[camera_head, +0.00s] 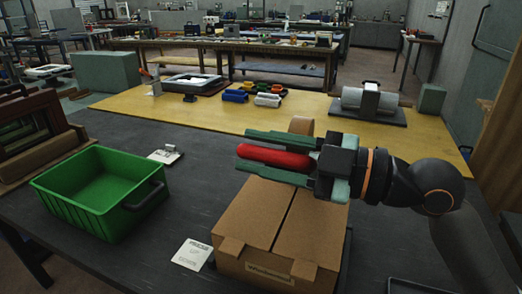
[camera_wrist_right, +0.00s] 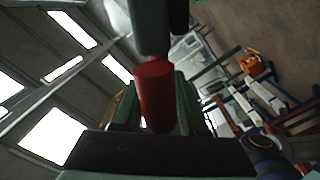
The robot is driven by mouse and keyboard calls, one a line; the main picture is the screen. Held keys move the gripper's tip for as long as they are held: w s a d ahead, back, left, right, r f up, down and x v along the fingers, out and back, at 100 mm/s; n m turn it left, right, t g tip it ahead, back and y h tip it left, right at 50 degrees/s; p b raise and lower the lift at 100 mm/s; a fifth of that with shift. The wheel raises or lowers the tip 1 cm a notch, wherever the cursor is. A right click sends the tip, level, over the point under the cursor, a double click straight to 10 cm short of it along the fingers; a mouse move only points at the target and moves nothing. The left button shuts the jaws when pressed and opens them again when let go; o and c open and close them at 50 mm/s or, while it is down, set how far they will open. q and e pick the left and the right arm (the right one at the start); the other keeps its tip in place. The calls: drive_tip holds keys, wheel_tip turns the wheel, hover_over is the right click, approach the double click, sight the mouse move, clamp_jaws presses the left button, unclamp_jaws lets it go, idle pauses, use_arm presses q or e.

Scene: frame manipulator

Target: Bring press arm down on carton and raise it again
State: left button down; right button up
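A brown cardboard carton (camera_head: 262,218) with closed top flaps stands on the dark table at the front middle. My right gripper (camera_head: 262,156) is above the carton, reaching in from the right. Its green fingers lie on both sides of the red handle (camera_head: 275,157), which appears to be the press arm's grip, and look closed on it. In the right wrist view the red handle (camera_wrist_right: 156,95) runs between the fingers (camera_wrist_right: 156,105). The rest of the press arm is mostly hidden behind my gripper. My left gripper is not in view.
A green crate (camera_head: 75,208) and a small white card (camera_head: 192,254) are left of the carton. A wooden frame rack (camera_head: 35,135) stands at the far left. Behind is a yellow bench (camera_head: 215,115) with colored bins and a metal roller device (camera_head: 368,103).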

sight(315, 164)
drive_tip(key=shift+o, duration=0.9)
drive_tip(key=shift+d, duration=0.1)
drive_tip(key=b+v, duration=0.2)
drive_tip(key=v, duration=0.9)
drive_tip(key=shift+s+d, duration=0.2)
drive_tip(key=shift+d, duration=0.45)
